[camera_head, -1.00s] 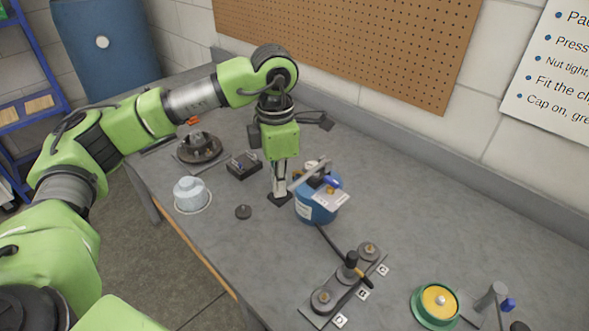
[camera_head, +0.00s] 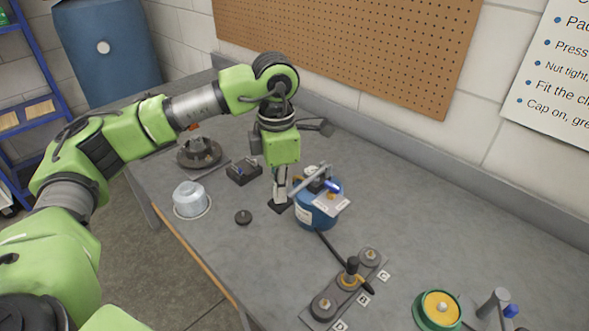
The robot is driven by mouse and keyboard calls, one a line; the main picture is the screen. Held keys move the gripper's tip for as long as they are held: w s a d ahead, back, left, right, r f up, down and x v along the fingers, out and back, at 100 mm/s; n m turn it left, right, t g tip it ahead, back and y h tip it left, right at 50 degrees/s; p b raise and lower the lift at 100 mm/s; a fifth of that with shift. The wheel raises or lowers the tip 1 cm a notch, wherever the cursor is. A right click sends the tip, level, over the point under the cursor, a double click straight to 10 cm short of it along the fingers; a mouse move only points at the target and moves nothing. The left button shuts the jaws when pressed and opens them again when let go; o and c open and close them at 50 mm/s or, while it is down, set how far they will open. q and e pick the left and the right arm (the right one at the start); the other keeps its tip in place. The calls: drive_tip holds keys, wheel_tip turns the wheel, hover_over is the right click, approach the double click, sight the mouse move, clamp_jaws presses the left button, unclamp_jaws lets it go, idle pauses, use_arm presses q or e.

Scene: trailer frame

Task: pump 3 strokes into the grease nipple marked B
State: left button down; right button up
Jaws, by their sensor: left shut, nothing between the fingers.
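A blue grease pump pot (camera_head: 318,217) stands on the bench, with a grey lever (camera_head: 311,179) across its top. A black hose (camera_head: 327,244) runs from it to a dark coupler (camera_head: 351,268) over the middle fitting of a grey nipple block (camera_head: 333,294). Small letter tags lie beside the block, including one at the middle fitting (camera_head: 364,300); I cannot read them surely. My left gripper (camera_head: 280,205) points down, shut and empty, just left of the pot near the lever's low end. I cannot tell whether it touches the lever. My right gripper is not in view.
A glass jar (camera_head: 190,199), a black cap (camera_head: 243,217), a small dark box (camera_head: 243,170) and a round hub (camera_head: 199,152) lie on the left. A green and yellow round part (camera_head: 438,308) stands at front right. The bench right of the pot is clear.

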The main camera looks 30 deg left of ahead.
use_arm(q)
drive_tip(key=shift+w+d+r+p, duration=0.1)
drive_tip(key=shift+w+r+p, duration=0.1)
drive_tip(key=shift+r+p, duration=0.65)
drive_tip(key=shift+w+d+r+p, duration=0.15)
drive_tip(key=shift+r+p, duration=0.25)
drive_tip(key=shift+r, duration=0.9)
drive_tip(key=shift+w+r+p, duration=0.25)
drive_tip(key=shift+r+p, duration=0.4)
drive_tip(key=shift+r, duration=0.4)
drive_tip(key=shift+f, duration=0.15)
drive_tip(key=shift+s+a+f+b, duration=0.1)
drive_tip(key=shift+s+f+b, duration=0.1)
drive_tip(key=shift+f+b, duration=0.35)
drive_tip(key=shift+s+a+f+b, duration=0.1)
drive_tip(key=shift+s+f+b, duration=0.05)
drive_tip(key=shift+f+b, duration=0.4)
drive_tip(key=shift+s+f+b, duration=0.15)
drive_tip(key=shift+f+b, duration=0.8)
drive_tip(key=shift+f, duration=0.2)
